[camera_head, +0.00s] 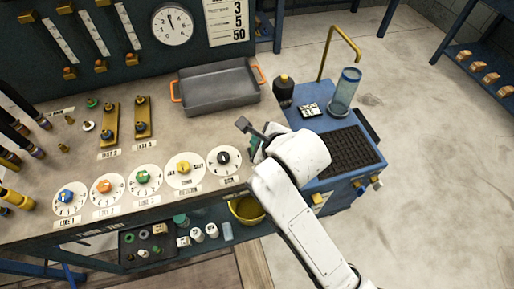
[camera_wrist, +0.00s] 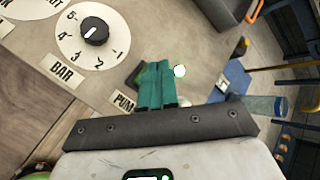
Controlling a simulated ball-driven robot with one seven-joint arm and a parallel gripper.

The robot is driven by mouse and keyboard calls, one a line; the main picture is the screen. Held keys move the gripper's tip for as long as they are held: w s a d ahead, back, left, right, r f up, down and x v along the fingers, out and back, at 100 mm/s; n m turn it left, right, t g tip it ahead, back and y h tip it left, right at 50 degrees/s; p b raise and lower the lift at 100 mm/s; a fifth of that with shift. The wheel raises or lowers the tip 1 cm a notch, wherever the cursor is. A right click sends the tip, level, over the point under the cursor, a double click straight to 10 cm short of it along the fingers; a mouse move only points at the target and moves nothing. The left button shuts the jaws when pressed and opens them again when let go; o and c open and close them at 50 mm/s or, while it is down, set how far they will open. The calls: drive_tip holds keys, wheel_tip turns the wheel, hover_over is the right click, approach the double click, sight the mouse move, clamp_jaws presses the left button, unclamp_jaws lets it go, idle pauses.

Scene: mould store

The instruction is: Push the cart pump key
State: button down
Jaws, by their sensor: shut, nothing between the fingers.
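My gripper (camera_wrist: 157,82) shows in the wrist view as two teal fingers lying together, with nothing between them. The fingers are over the bench top beside the PUMP label (camera_wrist: 124,102). A dark square piece (camera_wrist: 133,76) shows partly behind the fingers. I cannot tell whether it is the pump key or whether the fingers touch it. A small round white spot (camera_wrist: 180,71) is just right of the fingertips. In the head view my gripper (camera_head: 255,146) is at the bench's right end, near the blue cart (camera_head: 328,183), and my wrist hides what lies beneath.
The BAR dial (camera_wrist: 95,31) is left of the fingers. More dials, such as the green-knobbed one (camera_head: 142,177), line the bench front. A grey tray (camera_head: 215,88) with orange handles stands behind. The cart carries a clear cylinder (camera_head: 345,92) and a dark bottle (camera_head: 284,92).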

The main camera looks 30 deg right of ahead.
wheel_tip(320, 180, up, 6)
drive_tip(key=p, duration=0.5)
drive_tip(key=shift+p, duration=0.35)
idle(1.3)
